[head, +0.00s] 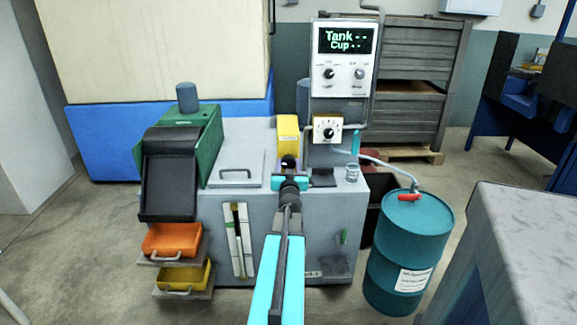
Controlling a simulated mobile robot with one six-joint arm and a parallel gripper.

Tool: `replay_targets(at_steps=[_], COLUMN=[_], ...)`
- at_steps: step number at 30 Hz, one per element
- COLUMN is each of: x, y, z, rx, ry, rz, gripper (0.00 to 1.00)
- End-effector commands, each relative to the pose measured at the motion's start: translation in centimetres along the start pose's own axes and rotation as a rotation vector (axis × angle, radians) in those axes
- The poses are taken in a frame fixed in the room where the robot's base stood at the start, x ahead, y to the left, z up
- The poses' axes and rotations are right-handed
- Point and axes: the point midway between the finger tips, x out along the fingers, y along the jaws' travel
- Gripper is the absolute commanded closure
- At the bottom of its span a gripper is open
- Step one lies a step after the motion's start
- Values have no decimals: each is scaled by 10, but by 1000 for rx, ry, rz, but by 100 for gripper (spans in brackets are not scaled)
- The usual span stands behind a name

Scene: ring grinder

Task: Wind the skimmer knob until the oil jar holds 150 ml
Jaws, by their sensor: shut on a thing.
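My arm reaches forward from the bottom of the head view to the front of a grey machine. My gripper (289,178) is shut on a small dark knob (289,160), apparently the skimmer knob, just below a yellow housing (289,136). The jaws cover most of the knob, so its turn angle cannot be told. A small clear jar (352,172), perhaps the oil jar, stands on the machine's right top edge. Its level is too small to read. The display (347,40) above reads "Tank --" and "Cup --".
A control panel (343,75) with knobs and a dial box (327,130) stand behind my gripper. A green unit (185,130) is at left, above orange (172,240) and yellow (186,276) drawers. A teal drum (412,250) with a hose stands right, near a grey table (530,230).

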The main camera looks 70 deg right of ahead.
Motion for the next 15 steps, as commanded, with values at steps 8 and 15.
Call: replay_targets(at_steps=[8,15], x=[0,0], y=[1,1], z=[0,0], rx=[-80,-82], ry=[-1,-1], rz=[1,1], gripper=[76,76])
